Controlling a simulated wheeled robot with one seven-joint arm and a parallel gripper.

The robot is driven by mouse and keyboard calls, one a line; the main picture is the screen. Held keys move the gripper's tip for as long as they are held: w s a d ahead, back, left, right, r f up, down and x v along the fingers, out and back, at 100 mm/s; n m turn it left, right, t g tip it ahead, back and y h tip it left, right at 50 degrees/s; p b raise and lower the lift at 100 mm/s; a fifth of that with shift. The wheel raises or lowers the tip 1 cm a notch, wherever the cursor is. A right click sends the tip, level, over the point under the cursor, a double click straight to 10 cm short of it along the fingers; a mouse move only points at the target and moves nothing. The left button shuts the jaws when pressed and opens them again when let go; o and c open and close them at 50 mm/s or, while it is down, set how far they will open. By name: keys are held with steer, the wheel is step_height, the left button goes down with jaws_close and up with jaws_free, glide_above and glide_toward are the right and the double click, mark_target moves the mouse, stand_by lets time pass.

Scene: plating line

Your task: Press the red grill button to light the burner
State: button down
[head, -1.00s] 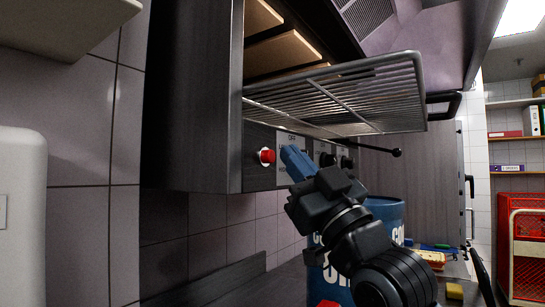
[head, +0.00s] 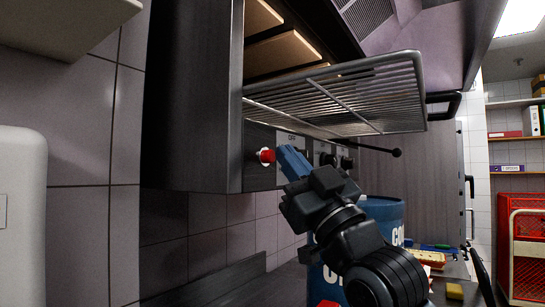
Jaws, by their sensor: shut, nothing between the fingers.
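The red grill button (head: 266,155) sticks out from the front panel of the dark grill (head: 258,180), in a pale ring. My gripper (head: 281,151) is shut and empty, its blue fingers pointing left and up at the button. The fingertips appear right beside the button's right side; whether they touch it cannot be told. The fingers cover part of the label plate to the right of the button. No burner flame or glow shows in view.
A wire rack (head: 345,95) juts out above the panel, close over my gripper. Dark knobs (head: 328,160) and a ball-ended lever (head: 396,153) lie to the right. A blue drum (head: 384,212) stands below, behind my arm.

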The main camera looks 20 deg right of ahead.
steer(key=shift+w+a, duration=0.25)
steer(key=shift+w, duration=0.1)
stand_by(0.7)
steer(key=shift+s+d, duration=0.1)
stand_by(0.4)
steer(key=shift+s+d+b, duration=0.4)
steer(key=shift+s+b, duration=0.05)
steer(key=shift+s, duration=0.15)
steer(key=shift+s+d+b, duration=0.6)
steer(key=shift+s+d, duration=0.15)
steer(key=shift+s, duration=0.3)
steer(key=shift+s+d+b, duration=0.55)
steer(key=shift+s+d, duration=0.2)
steer(key=shift+s, duration=0.25)
steer(key=shift+f, duration=0.1)
